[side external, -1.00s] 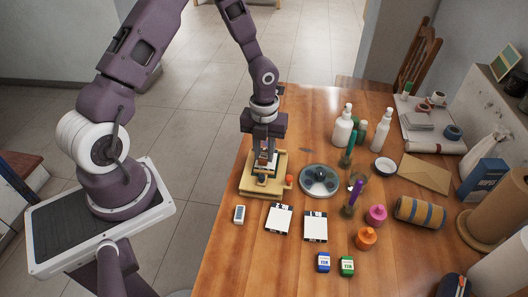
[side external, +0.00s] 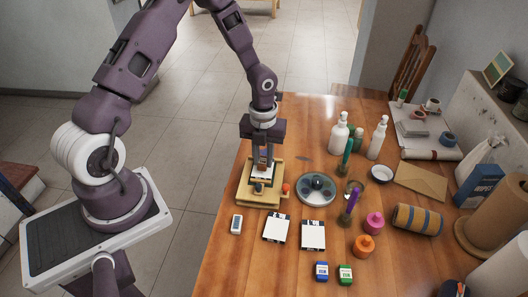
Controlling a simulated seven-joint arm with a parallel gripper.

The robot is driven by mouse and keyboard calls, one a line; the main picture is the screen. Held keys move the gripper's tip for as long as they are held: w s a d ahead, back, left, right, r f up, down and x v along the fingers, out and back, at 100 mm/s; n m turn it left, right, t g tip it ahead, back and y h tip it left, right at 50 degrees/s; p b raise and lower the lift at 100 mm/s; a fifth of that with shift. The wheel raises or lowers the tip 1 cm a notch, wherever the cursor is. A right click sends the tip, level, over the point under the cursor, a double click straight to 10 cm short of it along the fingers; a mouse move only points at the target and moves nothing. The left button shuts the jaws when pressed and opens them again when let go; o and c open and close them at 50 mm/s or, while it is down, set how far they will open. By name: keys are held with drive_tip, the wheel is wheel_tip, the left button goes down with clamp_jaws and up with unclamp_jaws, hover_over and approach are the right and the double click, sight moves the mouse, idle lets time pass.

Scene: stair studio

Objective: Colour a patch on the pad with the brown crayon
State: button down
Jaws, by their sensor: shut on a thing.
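My gripper (side external: 263,160) points straight down over the back part of a light wooden tray (side external: 246,195) near the table's left edge. It is shut on a small, narrow, brownish thing, which looks like the brown crayon; the fingers hide most of it. Two white pads with dark top edges lie flat in front of the tray, a left pad (side external: 276,229) and a right pad (side external: 313,236). No coloured patch is clear on either.
An orange knob (side external: 286,188) is at the tray's right side. A round grey dish (side external: 316,189) stands right of it. Green and purple upright things (side external: 350,207), bottles (side external: 339,134) and paint pots (side external: 373,223) stand further right.

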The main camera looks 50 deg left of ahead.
drive_tip(key=shift+s+d, duration=1.05)
drive_tip(key=shift+s, duration=0.05)
drive_tip(key=shift+w+a, duration=2.2)
drive_tip(key=shift+w, duration=0.05)
drive_tip(key=shift+w+a+r, duration=0.15)
drive_tip(key=shift+r, duration=0.05)
drive_tip(key=shift+f, duration=0.15)
wheel_tip(320, 180, up, 6)
drive_tip(key=shift+r, duration=0.25)
